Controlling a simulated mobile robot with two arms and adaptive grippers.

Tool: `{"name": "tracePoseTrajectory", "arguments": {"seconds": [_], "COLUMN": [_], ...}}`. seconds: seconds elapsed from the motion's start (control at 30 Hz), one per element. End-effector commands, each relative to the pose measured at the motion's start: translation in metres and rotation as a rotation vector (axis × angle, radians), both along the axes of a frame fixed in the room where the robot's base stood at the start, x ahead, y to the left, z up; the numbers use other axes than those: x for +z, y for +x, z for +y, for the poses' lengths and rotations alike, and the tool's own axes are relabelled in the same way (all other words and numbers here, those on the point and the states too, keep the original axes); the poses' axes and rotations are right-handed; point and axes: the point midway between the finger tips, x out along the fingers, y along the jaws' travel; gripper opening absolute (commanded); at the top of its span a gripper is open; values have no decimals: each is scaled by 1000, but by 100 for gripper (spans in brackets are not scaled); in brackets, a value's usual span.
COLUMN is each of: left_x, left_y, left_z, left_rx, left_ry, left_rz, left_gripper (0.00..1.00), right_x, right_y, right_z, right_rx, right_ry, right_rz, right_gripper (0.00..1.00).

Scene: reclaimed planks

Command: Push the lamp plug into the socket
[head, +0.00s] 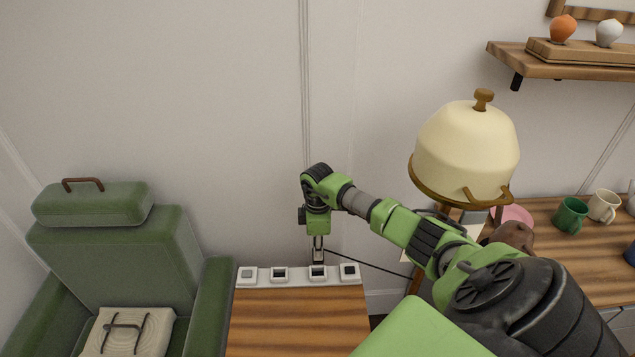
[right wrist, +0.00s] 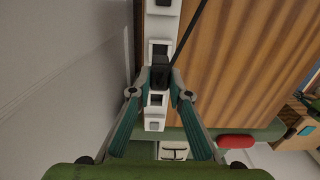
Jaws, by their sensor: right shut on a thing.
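My right gripper (head: 318,250) points down over the white socket strip (head: 298,283) at the back edge of the wooden top. It is in line with the third socket (head: 318,272) from the left. In the right wrist view its teal fingers are shut on the dark lamp plug (right wrist: 160,74), which lies over the strip (right wrist: 155,124). A black cable (head: 365,264) runs from the plug off to the right, towards the lamp (head: 465,150) with a cream shade. The fingers hide the plug's lower end; I cannot tell whether it enters the socket. My left gripper is out of view.
A green armchair (head: 115,250) stands left of the wooden top (head: 298,325). A side table (head: 550,240) at right holds green (head: 570,215) and cream (head: 603,206) mugs. A wall shelf (head: 560,68) is above. The plain wall is close behind the strip.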

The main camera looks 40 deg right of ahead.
Motion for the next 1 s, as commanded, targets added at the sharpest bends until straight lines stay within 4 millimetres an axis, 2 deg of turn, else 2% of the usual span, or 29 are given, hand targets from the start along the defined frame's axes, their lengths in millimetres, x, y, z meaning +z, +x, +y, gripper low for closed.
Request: {"name": "tracePoseTrajectory", "arguments": {"seconds": [0.03, 0.43, 0.8, 1.0], "left_x": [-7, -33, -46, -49], "left_y": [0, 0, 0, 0], "left_z": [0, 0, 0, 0], "left_rx": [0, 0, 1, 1], "left_ry": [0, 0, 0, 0], "left_rz": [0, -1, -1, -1], "left_gripper": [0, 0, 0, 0], "right_x": [-7, -35, -59, -64], "right_y": [0, 0, 0, 0], "right_z": [0, 0, 0, 0], "right_rx": [0, 0, 0, 1], "right_ry": [0, 1, 1, 0], "right_rz": [0, 1, -1, 0], "right_gripper": [0, 0, 0, 0]}}
